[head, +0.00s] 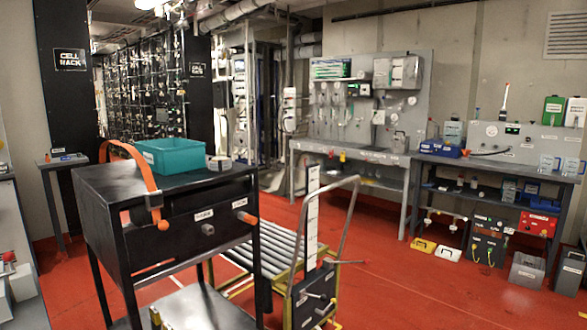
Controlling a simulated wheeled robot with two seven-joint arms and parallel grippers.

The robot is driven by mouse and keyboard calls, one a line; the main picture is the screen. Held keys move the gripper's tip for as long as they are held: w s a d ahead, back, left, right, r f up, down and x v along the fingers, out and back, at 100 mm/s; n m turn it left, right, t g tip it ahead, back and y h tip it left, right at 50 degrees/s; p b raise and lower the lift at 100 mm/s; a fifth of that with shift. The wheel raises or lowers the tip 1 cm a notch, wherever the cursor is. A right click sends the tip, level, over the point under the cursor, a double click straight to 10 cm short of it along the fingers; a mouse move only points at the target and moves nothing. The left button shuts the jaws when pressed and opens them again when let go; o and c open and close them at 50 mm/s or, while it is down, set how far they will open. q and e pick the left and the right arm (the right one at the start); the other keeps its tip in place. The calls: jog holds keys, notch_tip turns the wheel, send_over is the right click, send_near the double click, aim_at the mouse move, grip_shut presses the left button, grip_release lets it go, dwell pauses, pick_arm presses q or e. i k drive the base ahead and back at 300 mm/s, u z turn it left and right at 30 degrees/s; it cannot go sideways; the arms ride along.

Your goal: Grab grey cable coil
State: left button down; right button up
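A small round grey-white item (219,163), which looks like a coil, lies on the black cart's top (120,180), close to the right end of a teal bin (173,156). It is too small to tell for sure that it is the grey cable coil. Neither of my grippers shows in the head view.
An orange strap (148,172) loops over the cart's left front edge. A yellow roller stand (277,254) with a grey tube handle (345,222) stands right of the cart. Workbenches (350,158) line the back wall. Red floor (400,290) is clear at the front right.

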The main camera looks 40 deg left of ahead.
aim_at(220, 164)
jog(key=u, duration=0.15)
jog(key=i, duration=1.25)
jog(key=u, duration=1.5)
jog(key=i, duration=1)
jog(key=u, duration=1.2)
